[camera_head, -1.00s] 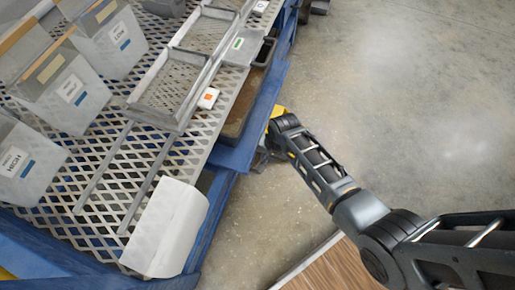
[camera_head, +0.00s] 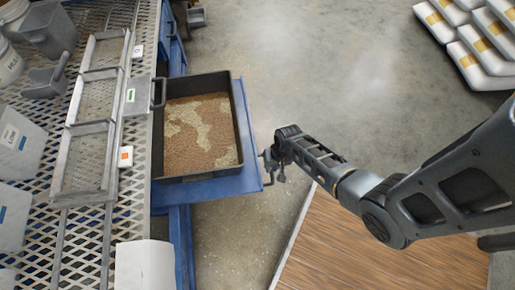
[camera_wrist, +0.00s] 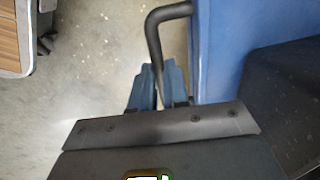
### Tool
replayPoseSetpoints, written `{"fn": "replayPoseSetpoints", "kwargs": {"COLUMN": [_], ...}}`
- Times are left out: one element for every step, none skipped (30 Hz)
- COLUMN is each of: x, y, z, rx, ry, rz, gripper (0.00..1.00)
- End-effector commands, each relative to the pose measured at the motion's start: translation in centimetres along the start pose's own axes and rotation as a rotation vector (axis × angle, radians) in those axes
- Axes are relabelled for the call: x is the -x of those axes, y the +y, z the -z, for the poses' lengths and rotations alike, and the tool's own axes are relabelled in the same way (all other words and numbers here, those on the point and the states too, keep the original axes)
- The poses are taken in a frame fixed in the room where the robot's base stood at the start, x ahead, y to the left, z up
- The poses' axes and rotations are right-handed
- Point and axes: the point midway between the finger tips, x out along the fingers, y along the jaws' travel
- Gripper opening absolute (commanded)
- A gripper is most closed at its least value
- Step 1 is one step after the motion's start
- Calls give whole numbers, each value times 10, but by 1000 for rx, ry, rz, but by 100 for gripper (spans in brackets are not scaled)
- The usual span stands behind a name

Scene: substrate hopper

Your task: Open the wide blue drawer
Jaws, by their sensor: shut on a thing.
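The wide blue drawer (camera_head: 215,188) is pulled out to the right from under the mesh bench. A black tray (camera_head: 241,125) with brown and pale substrate sits on it. My gripper (camera_head: 271,163) is at the drawer's right front edge in the head view. In the wrist view, the dark curved handle (camera_wrist: 154,35) runs from the blue drawer front (camera_wrist: 222,55) down to between the fingers of my gripper (camera_wrist: 157,82), which are shut on it. The part of the handle between the fingers is hidden.
The mesh bench (camera_head: 75,235) at left holds bins, a metal frame (camera_head: 84,158) and a white block (camera_head: 145,268). A wooden platform (camera_head: 340,240) lies on the floor at lower right. White sacks (camera_head: 480,65) are stacked at upper right. Concrete floor beyond the drawer is clear.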

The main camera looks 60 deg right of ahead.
Motion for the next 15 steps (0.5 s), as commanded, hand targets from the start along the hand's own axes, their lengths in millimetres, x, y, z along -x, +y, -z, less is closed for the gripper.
{"fn": "replayPoseSetpoints", "kwargs": {"x": [2,2,2,3,3,3,3,3,3,3,3,3,3,3,3], "y": [7,9,12,14,16,17,18,19,20,20,21,21,21,21,21], "z": [-1,-1,-1,-1,-1,-1,-1,-1,-1,-1,-1,-1,-1,-1,-1], "rx": [-4,-3,-2,-2,-2,-1,-1,0,-1,0,0,0,0,0,0], "ry": [-1,-1,-1,-1,-1,-2,-1,-1,-1,-1,-1,-1,-1,-1,-1], "rz": [-2,-1,-1,-1,-1,-1,-1,-1,-1,-1,-1,-1,-1,-1,-1], "gripper": [0,0,0,0,0,0,0,0,0,0,0,0,0,0,0]}}
